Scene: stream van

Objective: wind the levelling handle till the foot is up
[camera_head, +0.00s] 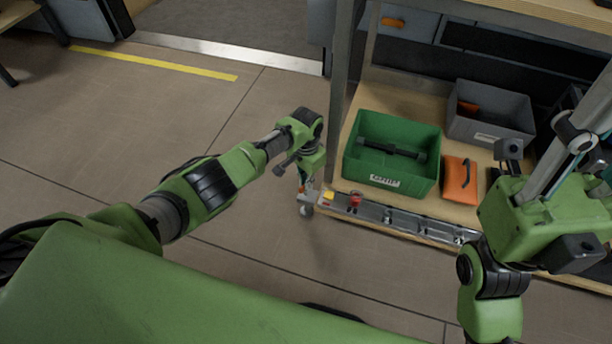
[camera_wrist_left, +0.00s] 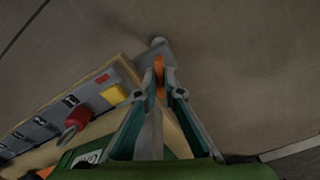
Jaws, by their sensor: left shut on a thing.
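My left gripper (camera_head: 304,184) reaches down to the left end of the bench's front rail. In the left wrist view its two fingers (camera_wrist_left: 163,82) are shut on the orange levelling handle (camera_wrist_left: 159,68), near the corner of the bench. The foot (camera_head: 306,210) shows just below the gripper as a small pale round piece by the floor; it also shows in the left wrist view (camera_wrist_left: 158,43). I cannot tell whether it touches the floor. My right arm is at the right, over the shelf; its fingertips are not clear.
The metal rail (camera_head: 390,217) carries a red knob (camera_head: 355,200) and a yellow piece (camera_head: 329,196) close to the gripper. A green crate (camera_head: 362,172), an orange case (camera_head: 456,184) and a grey bin (camera_head: 480,131) sit on the shelf. The floor at the left is clear.

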